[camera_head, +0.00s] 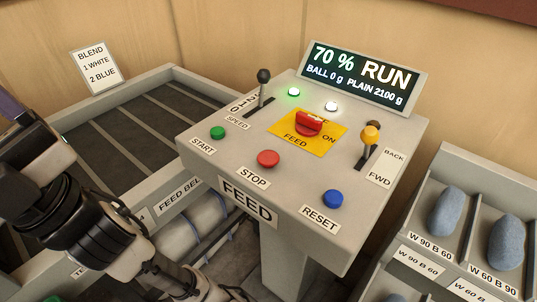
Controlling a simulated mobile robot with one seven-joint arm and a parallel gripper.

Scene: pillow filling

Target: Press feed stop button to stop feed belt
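The red STOP button (268,158) sits on the front left part of the sloped top of the grey FEED console (300,215), above its STOP label. Nothing covers it. The display (365,75) at the back of the console reads 70 % RUN, BALL 0 g, PLAIN 2100 g. A green lamp (294,92) and a white lamp (331,107) are lit. My arm comes in from the left and runs down to the bottom edge, left of and below the console. My gripper's fingers do not show, and nothing of my arm touches the button.
The slatted belt (125,125) lies left. Bins (425,195) holding grey-blue pillows stand right.

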